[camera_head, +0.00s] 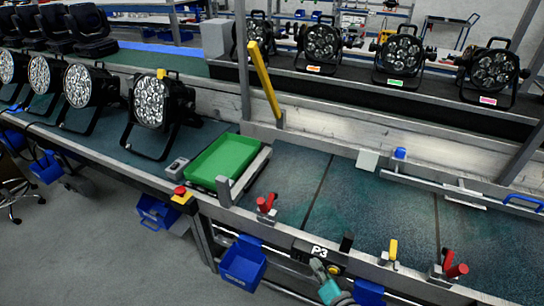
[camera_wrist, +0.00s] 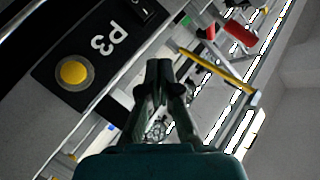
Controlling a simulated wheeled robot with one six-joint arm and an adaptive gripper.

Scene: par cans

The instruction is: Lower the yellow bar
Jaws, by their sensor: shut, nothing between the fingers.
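The yellow bar (camera_head: 265,80) stands raised and steeply tilted behind the green tray in the head view. Its lower end is at the metal rail, and its upper end leans left. A long yellow bar (camera_wrist: 220,73), apparently the same one, crosses the wrist view right of my fingers. My gripper (camera_head: 318,266) is low at the bench's front edge, by the P3 panel (camera_head: 318,251), well apart from the bar. In the wrist view my gripper (camera_wrist: 158,66) has its fingers together with nothing between them. The P3 panel (camera_wrist: 105,45) appears upside down there.
A green tray (camera_head: 222,160) lies on the bench. Red handles (camera_head: 267,203) (camera_head: 452,266) and a short yellow lever (camera_head: 393,250) stand along the front edge. Par cans (camera_head: 155,103) line the left, with more on the rear belt. The right bench surface (camera_head: 375,215) is mostly clear.

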